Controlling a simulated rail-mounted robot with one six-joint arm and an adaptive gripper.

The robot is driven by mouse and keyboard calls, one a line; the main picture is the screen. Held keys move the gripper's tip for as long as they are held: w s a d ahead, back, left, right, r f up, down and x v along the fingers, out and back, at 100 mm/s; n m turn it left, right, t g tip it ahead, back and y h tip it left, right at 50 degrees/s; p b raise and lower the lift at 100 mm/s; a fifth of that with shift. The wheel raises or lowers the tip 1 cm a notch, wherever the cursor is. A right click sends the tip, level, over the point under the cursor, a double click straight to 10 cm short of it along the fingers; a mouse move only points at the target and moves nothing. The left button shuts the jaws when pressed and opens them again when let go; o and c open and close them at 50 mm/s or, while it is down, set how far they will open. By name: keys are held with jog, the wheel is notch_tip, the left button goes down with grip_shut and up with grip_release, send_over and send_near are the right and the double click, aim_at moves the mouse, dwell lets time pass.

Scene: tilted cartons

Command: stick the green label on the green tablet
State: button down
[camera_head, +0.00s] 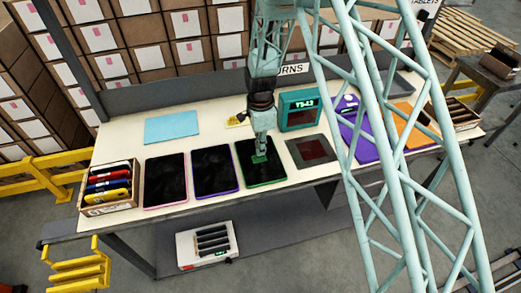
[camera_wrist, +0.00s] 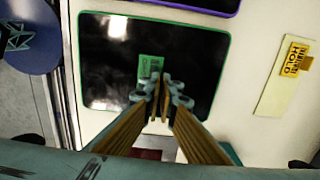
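The green tablet (camera_head: 262,174), with a dark screen and green rim, lies on the table. It fills the middle of the wrist view (camera_wrist: 105,75). The small green label (camera_head: 258,158) is flat over its screen and also shows in the wrist view (camera_wrist: 149,66), where the fingers cover its lower right part. My gripper (camera_head: 260,150) points down over the tablet. In the wrist view its fingertips (camera_wrist: 160,82) are close together at the label and appear shut on it. Whether the label touches the screen or hangs just above it is hard to tell.
A purple tablet (camera_head: 215,170) and a pink tablet (camera_head: 166,181) lie to the left, beside a box of markers (camera_head: 108,186). A dark red-screened panel (camera_head: 310,151) and a teal display unit (camera_head: 299,108) are to the right. A yellow hold tag (camera_head: 236,121) lies behind.

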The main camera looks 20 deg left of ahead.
jog(key=c, duration=2.9)
grip_release()
jog(key=shift+o, duration=0.2)
jog(key=shift+r, duration=0.15)
notch_tip(320, 180, up, 12)
jog(key=shift+f, duration=0.2)
jog(key=shift+r, duration=0.25)
jog(key=shift+r+p, duration=1.3)
jog(key=shift+r, duration=1.5)
